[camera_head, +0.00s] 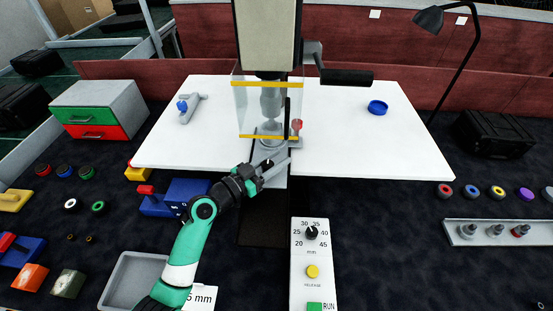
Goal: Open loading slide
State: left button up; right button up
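A press-like machine stands in the middle of the white table, with a clear box edged in yellow strips (254,86) around its working area. A metal part is inside the clear box. A small red knob (297,125) shows at the right side of the box. A grey slide piece (274,181) extends forward from the machine's base. My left gripper (268,170) is at the front of the machine, over the grey slide piece. Its fingers overlap the grey parts, so I cannot tell whether they grip anything. My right gripper is not in view.
A control panel (299,257) with a dial, a yellow button and a green button stands in front. A black lever (346,77) juts right from the machine. A grey tray (117,283) lies at lower left. The white table (398,140) has free room at right.

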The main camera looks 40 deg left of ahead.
pick_arm(q)
grip_shut()
dwell(1.0)
